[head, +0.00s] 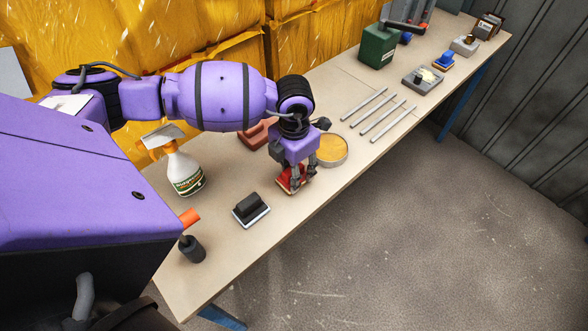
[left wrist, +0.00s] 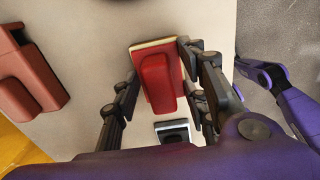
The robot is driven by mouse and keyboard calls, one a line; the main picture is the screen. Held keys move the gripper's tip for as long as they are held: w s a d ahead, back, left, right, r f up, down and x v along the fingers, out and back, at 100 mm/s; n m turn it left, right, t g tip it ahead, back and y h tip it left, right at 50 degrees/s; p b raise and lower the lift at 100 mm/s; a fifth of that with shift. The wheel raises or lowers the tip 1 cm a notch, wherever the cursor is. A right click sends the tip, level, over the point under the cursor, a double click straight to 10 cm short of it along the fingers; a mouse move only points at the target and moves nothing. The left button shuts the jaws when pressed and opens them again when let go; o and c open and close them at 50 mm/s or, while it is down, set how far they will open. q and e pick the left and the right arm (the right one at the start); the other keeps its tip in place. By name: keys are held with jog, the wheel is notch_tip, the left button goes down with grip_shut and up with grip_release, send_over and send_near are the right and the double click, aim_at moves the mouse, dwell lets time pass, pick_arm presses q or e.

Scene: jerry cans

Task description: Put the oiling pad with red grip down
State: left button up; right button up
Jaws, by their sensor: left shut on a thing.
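The oiling pad with red grip (head: 287,183) is at the table's front edge region, below my left gripper (head: 293,176) in the head view. In the left wrist view the red pad (left wrist: 159,80) lies between the fingers of my left gripper (left wrist: 160,92), with a pale strip along its far edge. My left gripper is shut on it. I cannot tell whether the pad's underside touches the tabletop. My right gripper is in neither view.
The workbench (head: 225,210) also holds a black-handled pad (head: 251,208), a spray bottle (head: 183,170), a dark cylinder with an orange top (head: 191,247), a round yellow-topped tin (head: 331,150), several metal rods (head: 380,114) and a brownish-red block (left wrist: 32,80). A green can (head: 377,47) stands farther back.

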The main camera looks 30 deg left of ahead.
pick_arm(q)
jog(key=o, duration=1.3)
jog(key=shift+f, duration=0.1)
jog(key=shift+r, duration=0.3)
notch_tip(320, 180, up, 10)
jog(key=shift+r, duration=0.85)
